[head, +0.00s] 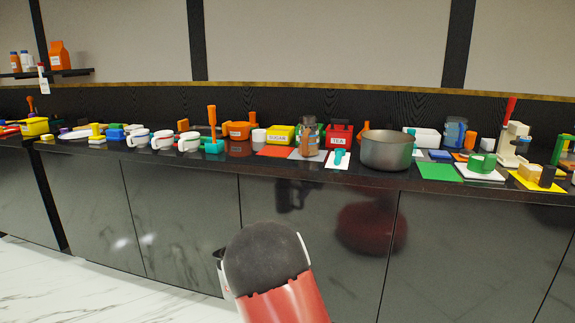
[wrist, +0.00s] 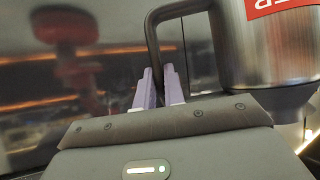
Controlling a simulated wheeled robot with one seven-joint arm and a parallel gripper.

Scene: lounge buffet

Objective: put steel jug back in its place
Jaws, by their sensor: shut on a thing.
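The steel jug (wrist: 265,50) shows in the wrist view at the upper right. It has a shiny metal body, a red label with white letters and a dark handle (wrist: 153,45). The jug looks tilted in this view, and its top is cut off by the frame. My gripper (wrist: 159,88) is shut on the handle, with its pale lilac fingers on either side. In the head view my arm hides the gripper and most of the jug; only a small sliver shows left of the arm, in front of the counter and below its top.
The dark counter (head: 230,172) is crowded with mugs, a sugar box (head: 281,135), a tea box (head: 339,134) and a large metal pot (head: 387,150). Coloured mats lie along it, including a red mat (head: 275,151) and a green mat (head: 438,171). A shelf (head: 80,72) hangs at left.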

